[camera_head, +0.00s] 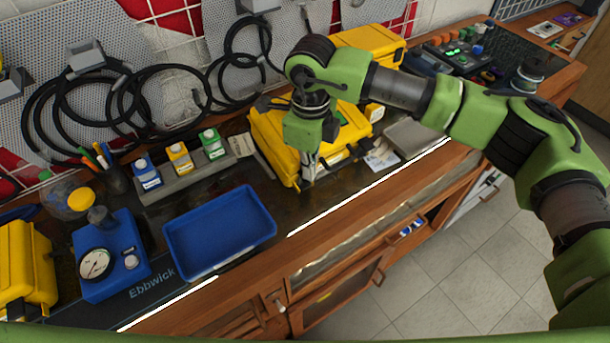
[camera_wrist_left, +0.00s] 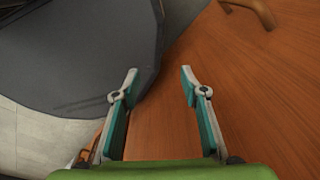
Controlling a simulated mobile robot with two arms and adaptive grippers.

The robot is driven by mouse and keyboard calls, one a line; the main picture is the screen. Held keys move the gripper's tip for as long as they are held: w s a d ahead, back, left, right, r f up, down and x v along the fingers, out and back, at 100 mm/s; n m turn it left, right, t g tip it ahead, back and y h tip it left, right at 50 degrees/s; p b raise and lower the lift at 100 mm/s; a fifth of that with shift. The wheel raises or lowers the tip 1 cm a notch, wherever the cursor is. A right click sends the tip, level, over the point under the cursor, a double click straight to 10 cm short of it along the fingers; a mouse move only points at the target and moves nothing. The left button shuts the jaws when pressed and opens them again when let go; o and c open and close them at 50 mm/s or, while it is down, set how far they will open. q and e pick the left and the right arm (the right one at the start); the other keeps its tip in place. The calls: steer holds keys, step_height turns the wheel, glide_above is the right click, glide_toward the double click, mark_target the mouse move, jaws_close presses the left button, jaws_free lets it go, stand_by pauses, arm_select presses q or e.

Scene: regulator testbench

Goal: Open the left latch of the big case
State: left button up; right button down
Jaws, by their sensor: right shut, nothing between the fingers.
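The big yellow case (camera_head: 268,137) stands on the dark bench top at the centre of the head view, partly covered by my right arm. My right gripper (camera_head: 308,177) points down at the front side of this case, with its fingers shut and nothing between them. I cannot tell whether the fingertips touch the case. The left latch is not clear; the gripper covers part of the front. My left gripper (camera_wrist_left: 160,72) shows only in the left wrist view, open and empty above a wooden surface and a dark grey shape.
A blue tray (camera_head: 220,231) and a blue gauge unit (camera_head: 109,255) lie left of the case. Small bottles (camera_head: 179,157) stand in a grey rack. Other yellow cases stand at the far left (camera_head: 28,262) and behind (camera_head: 369,42). Black cables (camera_head: 160,92) hang on the wall panel.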

steer(key=shift+s+f, duration=0.3)
steer(key=shift+f, duration=0.65)
steer(key=shift+s+d+f+b, duration=0.2)
steer(key=shift+s+b, duration=0.05)
steer(key=shift+b, duration=0.05)
steer(key=shift+w+f, duration=0.1)
steer(key=shift+f, duration=0.1)
steer(key=shift+w+a+f, duration=0.1)
steer(key=shift+w+f, duration=0.1)
steer(key=shift+w, duration=0.1)
step_height(320, 180, up, 10)
steer(key=s+d+p, duration=0.1)
steer(key=p, duration=0.2)
steer(key=shift+s+f, duration=0.15)
steer(key=shift+s, duration=0.1)
stand_by(0.5)
